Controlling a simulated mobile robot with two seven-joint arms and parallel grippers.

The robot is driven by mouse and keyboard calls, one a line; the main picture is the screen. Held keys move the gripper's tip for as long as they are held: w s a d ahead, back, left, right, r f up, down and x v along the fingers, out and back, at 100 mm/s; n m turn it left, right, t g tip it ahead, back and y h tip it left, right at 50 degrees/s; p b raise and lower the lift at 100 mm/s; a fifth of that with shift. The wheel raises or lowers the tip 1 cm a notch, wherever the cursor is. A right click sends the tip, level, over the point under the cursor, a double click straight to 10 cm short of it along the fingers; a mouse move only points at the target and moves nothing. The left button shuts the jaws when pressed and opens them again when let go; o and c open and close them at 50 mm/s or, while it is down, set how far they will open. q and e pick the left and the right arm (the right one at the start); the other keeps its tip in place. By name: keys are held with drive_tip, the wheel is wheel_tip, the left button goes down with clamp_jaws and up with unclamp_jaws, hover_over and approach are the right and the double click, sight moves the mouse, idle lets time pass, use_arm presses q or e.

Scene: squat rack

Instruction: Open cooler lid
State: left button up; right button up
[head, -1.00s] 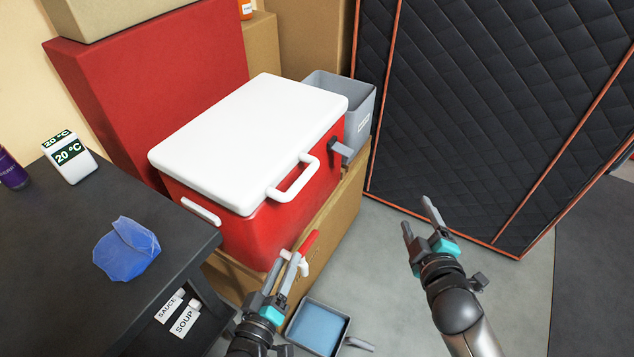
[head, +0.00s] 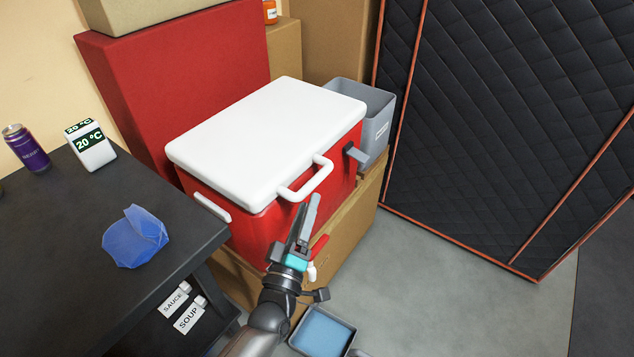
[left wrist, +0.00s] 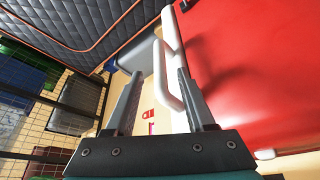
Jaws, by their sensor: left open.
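The cooler (head: 262,231) has a red body and a closed white lid (head: 265,135). It stands on a cardboard box, with a white loop handle (head: 310,182) at the lid's front edge. My left gripper (head: 306,203) is open in front of the cooler, its fingertips just below the handle in the head view. In the left wrist view, the white handle (left wrist: 163,77) shows between the open fingers (left wrist: 158,78); I cannot tell whether they touch it. A grey latch (head: 355,152) is at the cooler's right front. My right gripper is not in view.
A dark table (head: 75,220) with a blue bag (head: 135,238), a thermometer box (head: 92,150) and a purple can (head: 27,150) is at left. A grey bin (head: 378,118) stands behind the cooler's right side. A blue tray (head: 322,333) lies on the floor. Floor at right is clear.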

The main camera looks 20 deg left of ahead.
sight(315, 186)
use_arm(q)
drive_tip(key=b+x, duration=0.1)
drive_tip(key=x, duration=0.5)
drive_tip(key=shift+b+x, duration=0.35)
drive_tip(key=shift+x, duration=0.45)
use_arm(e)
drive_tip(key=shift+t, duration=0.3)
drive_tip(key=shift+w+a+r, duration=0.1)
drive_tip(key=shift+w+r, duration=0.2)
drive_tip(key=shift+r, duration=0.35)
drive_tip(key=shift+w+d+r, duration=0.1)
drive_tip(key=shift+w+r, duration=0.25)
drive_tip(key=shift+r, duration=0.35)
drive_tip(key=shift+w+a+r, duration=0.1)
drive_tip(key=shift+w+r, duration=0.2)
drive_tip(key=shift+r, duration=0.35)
use_arm(q)
clamp_jaws()
